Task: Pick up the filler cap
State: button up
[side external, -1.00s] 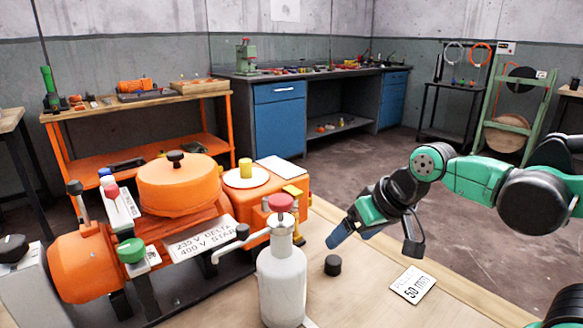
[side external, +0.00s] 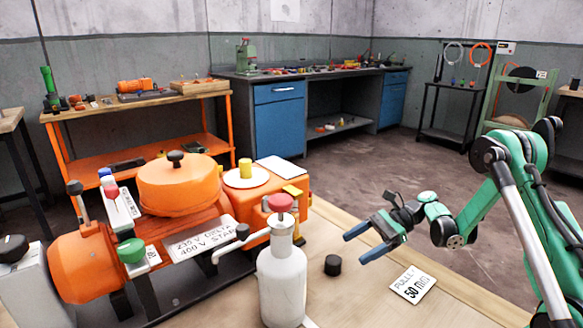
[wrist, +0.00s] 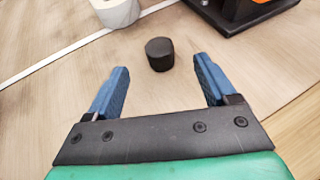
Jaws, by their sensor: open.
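The filler cap, a small black cylinder (side external: 333,265), stands upright on the wooden bench top beside the white bottle. In the wrist view the black cap (wrist: 160,54) shows ahead of the space between my blue fingertips, slightly beyond them. My gripper (side external: 356,249) is open and empty. In the side view it is up and to the right of the cap, its fingers pointing left and down. Both fingers (wrist: 161,80) are apart and clear of the cap in the wrist view.
A white bottle with a red top (side external: 282,275) stands left of the cap. An orange machine (side external: 180,190) with levers fills the left of the bench.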

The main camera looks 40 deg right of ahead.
aim_at(339, 258)
jog(key=shift+f, duration=0.2)
jog(key=shift+x, duration=2.65)
grip_shut()
